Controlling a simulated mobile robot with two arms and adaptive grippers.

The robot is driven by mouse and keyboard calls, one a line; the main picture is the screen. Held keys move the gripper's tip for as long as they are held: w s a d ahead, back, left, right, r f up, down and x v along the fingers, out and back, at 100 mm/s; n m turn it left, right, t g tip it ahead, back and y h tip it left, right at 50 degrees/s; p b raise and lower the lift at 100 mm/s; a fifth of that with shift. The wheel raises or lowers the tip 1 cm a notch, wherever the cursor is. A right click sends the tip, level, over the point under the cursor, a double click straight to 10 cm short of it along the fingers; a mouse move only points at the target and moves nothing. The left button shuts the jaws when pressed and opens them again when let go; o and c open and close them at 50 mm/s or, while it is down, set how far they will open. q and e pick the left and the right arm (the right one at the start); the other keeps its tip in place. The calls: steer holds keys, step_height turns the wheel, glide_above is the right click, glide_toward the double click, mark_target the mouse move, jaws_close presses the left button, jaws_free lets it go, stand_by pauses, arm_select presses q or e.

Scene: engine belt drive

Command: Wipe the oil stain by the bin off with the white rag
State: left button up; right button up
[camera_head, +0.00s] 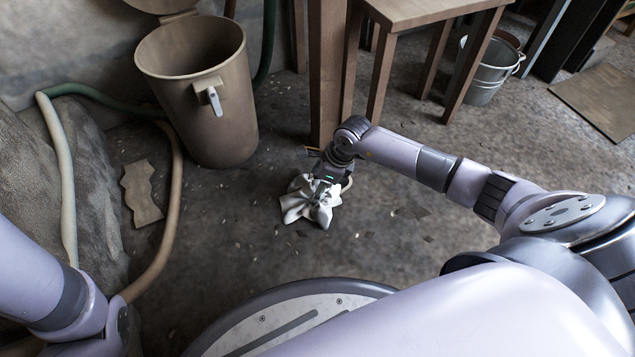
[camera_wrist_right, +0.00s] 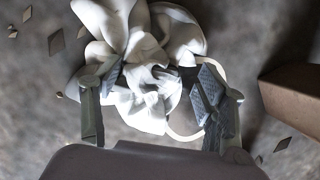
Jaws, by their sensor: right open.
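The white rag (camera_head: 311,203) lies crumpled on the floor, to the right of and nearer me than the brown bin (camera_head: 205,105). My right gripper (camera_head: 327,178) is just over the rag, pointing down. In the right wrist view the rag (camera_wrist_right: 150,75) bunches up between the open fingers of the gripper (camera_wrist_right: 158,88) and spreads beyond them. A pale loop curves beside the right finger there; I cannot tell whether it belongs to the rag. No oil stain stands out on the grey floor; the rag and gripper hide a patch of it. My left arm shows at the left edge, without its gripper.
A wooden table (camera_head: 420,12) and a post (camera_head: 327,65) stand behind the gripper. Hoses (camera_head: 170,200) and a torn flat scrap (camera_head: 141,193) lie left. A metal bucket (camera_head: 487,75) stands at the back right. Small flakes dot the otherwise open floor.

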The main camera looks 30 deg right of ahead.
steer(key=shift+f+b, duration=0.55)
steer(key=shift+f, duration=0.45)
steer(key=shift+r, duration=0.1)
steer(key=shift+c, duration=0.7)
steer(key=shift+c, duration=0.7)
